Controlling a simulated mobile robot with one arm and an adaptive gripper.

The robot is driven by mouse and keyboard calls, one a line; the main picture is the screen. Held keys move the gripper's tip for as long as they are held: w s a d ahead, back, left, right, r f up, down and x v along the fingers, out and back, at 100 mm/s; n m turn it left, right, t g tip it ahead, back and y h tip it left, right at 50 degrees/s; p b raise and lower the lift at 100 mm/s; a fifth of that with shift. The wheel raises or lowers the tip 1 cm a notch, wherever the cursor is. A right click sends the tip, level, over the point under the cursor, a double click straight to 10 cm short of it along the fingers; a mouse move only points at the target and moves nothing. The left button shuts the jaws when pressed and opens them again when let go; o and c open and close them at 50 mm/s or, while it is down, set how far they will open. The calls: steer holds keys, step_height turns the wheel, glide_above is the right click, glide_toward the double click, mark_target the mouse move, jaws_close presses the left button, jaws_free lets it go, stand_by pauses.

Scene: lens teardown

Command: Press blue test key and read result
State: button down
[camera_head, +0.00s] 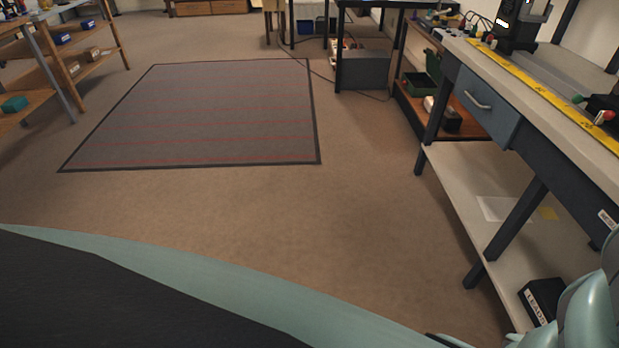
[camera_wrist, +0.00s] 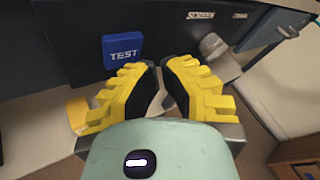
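A blue square key marked TEST (camera_wrist: 122,50) is on a dark panel in the upper left of the wrist view. My gripper (camera_wrist: 162,66) has yellow ridged fingers with dark inner pads. Its tips lie right of and below the key in the picture; the key's face is uncovered and I see no contact. The tips are close together with a narrow gap, nothing visible held; whether they are fully shut is unclear. A pale label, seemingly SCREEN (camera_wrist: 200,16), is right of the key. No test result is readable. The head view shows neither key nor gripper fingers.
In the head view a workbench (camera_head: 530,95) with a blue drawer (camera_head: 486,104) and lower shelf (camera_head: 462,185) runs along the right. A black labelled box (camera_head: 541,298) sits on that shelf. A grey rug (camera_head: 205,112) lies on open floor. Shelving (camera_head: 50,75) stands at far left.

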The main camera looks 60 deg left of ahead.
steer(key=s+a, duration=0.1)
steer(key=s, duration=0.1)
steer(key=s+a, duration=0.1)
steer(key=s, duration=0.1)
steer(key=shift+a, duration=0.4)
stand_by(0.6)
